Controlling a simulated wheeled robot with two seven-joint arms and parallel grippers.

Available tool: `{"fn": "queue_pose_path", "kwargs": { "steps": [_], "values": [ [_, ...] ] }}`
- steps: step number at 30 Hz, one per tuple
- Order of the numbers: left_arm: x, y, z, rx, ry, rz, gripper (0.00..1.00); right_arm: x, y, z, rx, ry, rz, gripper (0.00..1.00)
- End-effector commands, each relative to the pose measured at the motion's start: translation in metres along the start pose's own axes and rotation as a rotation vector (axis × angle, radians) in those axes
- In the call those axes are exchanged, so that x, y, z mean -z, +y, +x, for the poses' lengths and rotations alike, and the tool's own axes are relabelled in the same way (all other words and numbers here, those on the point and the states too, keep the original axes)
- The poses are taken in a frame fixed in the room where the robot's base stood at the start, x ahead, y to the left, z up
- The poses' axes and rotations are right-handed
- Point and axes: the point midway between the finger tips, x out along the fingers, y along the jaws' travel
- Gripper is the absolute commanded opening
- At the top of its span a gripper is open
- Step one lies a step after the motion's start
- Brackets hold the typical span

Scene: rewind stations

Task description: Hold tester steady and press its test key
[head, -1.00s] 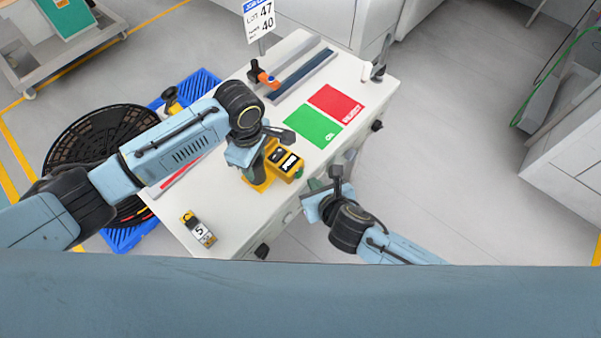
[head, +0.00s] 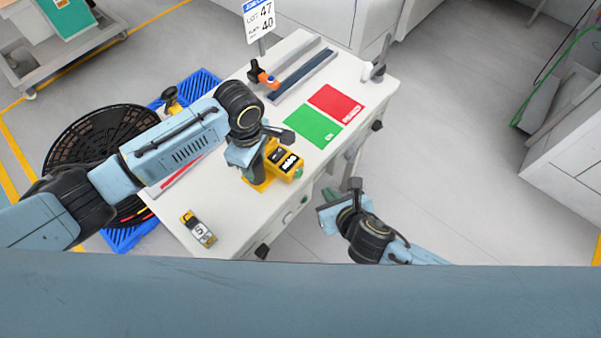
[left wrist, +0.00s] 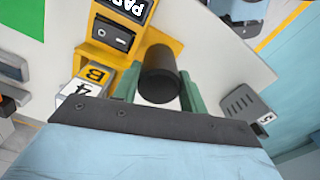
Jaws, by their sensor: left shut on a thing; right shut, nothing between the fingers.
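The yellow tester (head: 289,170) stands on the white table, with a dark display and switch on its face. In the left wrist view its display (left wrist: 128,7) shows white letters starting "PA", and a rocker switch (left wrist: 113,34) sits beside it. My left gripper (left wrist: 158,85) is shut on the tester's black round handle (left wrist: 160,72), its green fingers on either side. In the head view my left gripper (head: 262,160) partly hides the tester. My right gripper (head: 329,194) is shut and empty, off the table's right edge, apart from the tester. I cannot make out the test key.
The white table (head: 232,218) carries a green mat (head: 312,127), a red mat (head: 337,102), a yellow-black tagged item (head: 199,230) and a rail (head: 303,75). A black reel (head: 85,140) lies on a blue pallet (head: 200,83) at left.

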Motion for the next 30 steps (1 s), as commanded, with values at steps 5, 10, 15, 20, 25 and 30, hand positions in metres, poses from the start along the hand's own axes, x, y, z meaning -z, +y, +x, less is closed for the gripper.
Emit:
{"fn": "queue_pose_path", "kwargs": {
  "steps": [5,10,15,20,25,30],
  "values": [
    [0.000,0.001,-0.001,-0.002,0.000,0.000,0.43,0.000,0.000,0.000,0.000,0.000,0.000,0.00],
    [0.000,0.001,-0.001,-0.002,0.000,0.000,0.66,0.000,0.000,0.000,0.000,0.000,0.000,0.00],
    [0.000,0.001,0.000,-0.002,0.000,0.000,0.67,0.000,0.000,0.000,0.000,0.000,0.000,0.00],
    [0.000,0.001,-0.005,-0.003,-0.001,0.000,0.67,0.000,0.000,0.000,0.000,0.000,0.000,0.00],
    [0.000,0.001,-0.030,-0.006,-0.001,0.002,0.67,0.000,0.000,0.000,0.000,0.000,0.000,0.00],
    [-0.001,0.001,-0.067,-0.005,-0.002,0.001,0.67,0.000,0.000,0.000,0.000,0.000,0.000,0.00]
  ]
}}
